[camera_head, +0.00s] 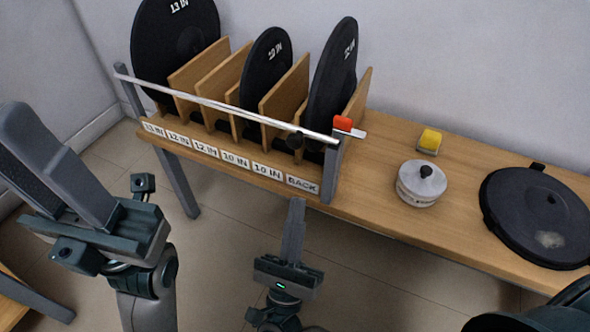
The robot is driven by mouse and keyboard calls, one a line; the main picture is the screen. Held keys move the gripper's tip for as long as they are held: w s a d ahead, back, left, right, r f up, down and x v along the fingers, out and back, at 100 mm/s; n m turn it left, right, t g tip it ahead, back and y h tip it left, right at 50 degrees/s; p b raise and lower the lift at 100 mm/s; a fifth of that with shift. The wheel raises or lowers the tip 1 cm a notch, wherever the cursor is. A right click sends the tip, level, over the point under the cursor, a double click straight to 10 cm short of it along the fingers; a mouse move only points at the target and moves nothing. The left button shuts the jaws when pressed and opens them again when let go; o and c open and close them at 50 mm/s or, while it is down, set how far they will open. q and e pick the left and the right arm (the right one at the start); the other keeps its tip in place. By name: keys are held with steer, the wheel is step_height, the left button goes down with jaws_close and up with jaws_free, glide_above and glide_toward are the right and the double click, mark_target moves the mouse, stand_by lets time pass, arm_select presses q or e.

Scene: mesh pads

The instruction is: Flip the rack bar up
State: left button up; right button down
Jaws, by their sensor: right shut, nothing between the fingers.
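The rack bar (222,106) is a thin pale rod running across the front of the wooden rack. It spans from the left grey post (130,92) to the right grey post (334,172), where a red piece (343,123) sits by its end.
Black discs (176,45) (266,70) (333,80) stand between wooden dividers (285,98) behind the bar. On the bench (390,228) to the right are a white lidded pot (421,184), a yellow block (430,139) and a flat black round piece (540,215).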

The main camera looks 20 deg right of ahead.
steer(key=w+d+r+b, duration=0.1)
steer(key=w+r, duration=0.3)
steer(key=r, duration=0.3)
steer(key=shift+w+r, duration=0.15)
steer(key=shift+r, duration=0.15)
steer(key=shift+r, duration=0.1)
